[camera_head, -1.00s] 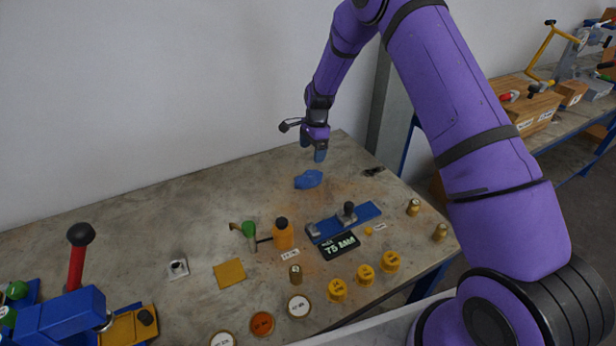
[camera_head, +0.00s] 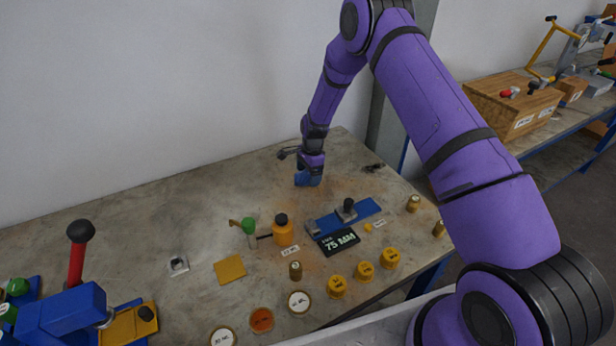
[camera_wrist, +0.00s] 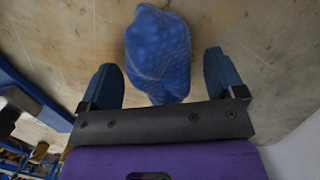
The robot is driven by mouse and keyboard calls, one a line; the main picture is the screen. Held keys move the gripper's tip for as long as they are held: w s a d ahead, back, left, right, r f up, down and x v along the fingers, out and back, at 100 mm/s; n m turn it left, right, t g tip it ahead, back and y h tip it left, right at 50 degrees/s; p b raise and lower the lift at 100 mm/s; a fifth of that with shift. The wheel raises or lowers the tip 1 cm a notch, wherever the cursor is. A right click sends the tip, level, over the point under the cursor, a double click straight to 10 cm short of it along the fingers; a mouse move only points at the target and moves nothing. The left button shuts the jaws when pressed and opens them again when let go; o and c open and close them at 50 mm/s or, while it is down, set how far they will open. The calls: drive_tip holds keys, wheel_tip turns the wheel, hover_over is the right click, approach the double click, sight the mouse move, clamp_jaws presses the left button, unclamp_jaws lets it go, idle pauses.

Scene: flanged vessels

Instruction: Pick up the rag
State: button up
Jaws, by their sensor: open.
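The rag (camera_wrist: 158,52) is a crumpled blue cloth. In the wrist view it lies between the two blue fingers of my gripper (camera_wrist: 163,82), with a gap on each side. In the head view the rag (camera_head: 308,180) lies on the table near its back corner. My gripper (camera_head: 308,174) is down at the rag and partly hides it. The gripper is open; the fingertips are hard to make out against the rag in the head view.
The worktable (camera_head: 210,210) is bare around the rag. In front stand a blue fixture (camera_head: 330,222), a display reading 75 MM (camera_head: 339,242), an orange bottle (camera_head: 283,232) and several yellow caps. A blue press with a red lever (camera_head: 76,262) is at the left.

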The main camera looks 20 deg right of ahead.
sight(308, 175)
drive_tip(key=c, duration=1)
drive_tip(key=shift+r, duration=0.55)
wheel_tip(308, 175, up, 2)
drive_tip(key=shift+r, duration=0.1)
drive_tip(key=shift+s+a+r, duration=0.1)
drive_tip(key=shift+s+r, duration=0.1)
drive_tip(key=shift+s, duration=0.45)
drive_tip(key=s, duration=0.5)
drive_tip(key=s+r, duration=0.1)
drive_tip(key=s, duration=0.3)
drive_tip(key=s+a, duration=0.1)
drive_tip(key=s, duration=0.4)
drive_tip(key=shift+s+a+r, duration=0.1)
drive_tip(key=shift+s+r, duration=0.05)
drive_tip(key=shift+s, duration=0.15)
